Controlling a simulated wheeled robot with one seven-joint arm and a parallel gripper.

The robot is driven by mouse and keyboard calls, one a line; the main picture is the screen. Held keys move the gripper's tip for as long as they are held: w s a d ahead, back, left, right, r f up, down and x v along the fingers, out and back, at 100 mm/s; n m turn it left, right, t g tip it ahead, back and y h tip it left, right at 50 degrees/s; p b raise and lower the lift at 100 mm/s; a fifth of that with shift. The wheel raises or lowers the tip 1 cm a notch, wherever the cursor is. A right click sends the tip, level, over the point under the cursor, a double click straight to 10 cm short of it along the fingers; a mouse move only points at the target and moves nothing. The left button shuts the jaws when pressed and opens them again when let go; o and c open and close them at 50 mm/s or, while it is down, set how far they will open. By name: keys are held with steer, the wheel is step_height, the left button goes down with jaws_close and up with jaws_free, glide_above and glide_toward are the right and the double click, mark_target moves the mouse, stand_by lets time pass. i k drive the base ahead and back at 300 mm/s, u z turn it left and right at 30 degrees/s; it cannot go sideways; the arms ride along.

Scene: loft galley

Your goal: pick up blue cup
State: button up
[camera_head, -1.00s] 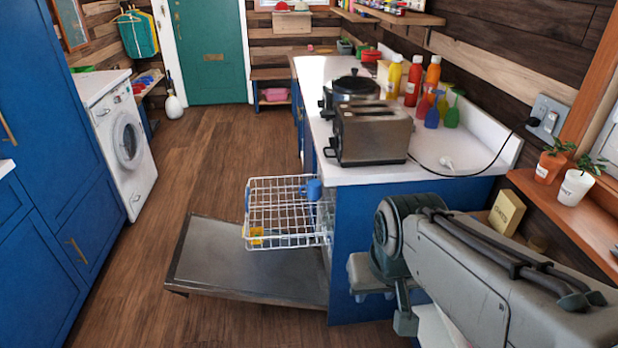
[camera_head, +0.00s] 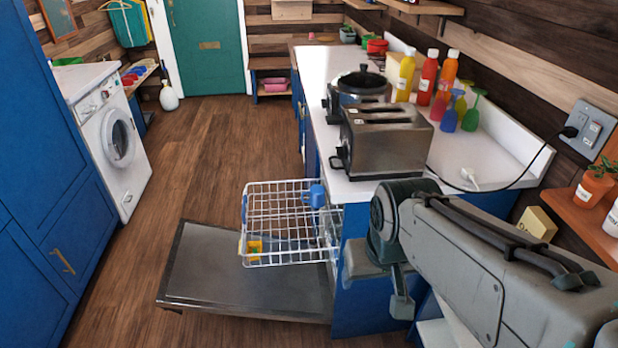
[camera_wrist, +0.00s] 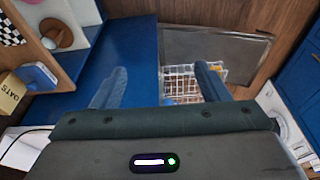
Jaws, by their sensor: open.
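The blue cup (camera_head: 314,196) sits in the white wire dishwasher rack (camera_head: 270,222), near the rack's right side in the head view. In the wrist view a small bit of blue (camera_wrist: 167,101) at the rack's left edge looks like the cup, mostly hidden. My gripper (camera_wrist: 157,85) is open and empty in the wrist view, its two fingers spread wide above the rack and the blue cabinet side. In the head view my arm is right of the rack, apart from the cup.
The open dishwasher door (camera_head: 235,275) lies low beneath the rack. A yellow item (camera_head: 254,247) is at the rack's front left. The counter (camera_head: 365,187) on the right bears a toaster (camera_head: 385,140) and several bottles. The wooden floor (camera_head: 210,150) at left is clear.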

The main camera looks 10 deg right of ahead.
mark_target(318, 192)
steer(key=u, duration=1.05)
steer(key=i, duration=1.25)
steer(key=z, duration=1.05)
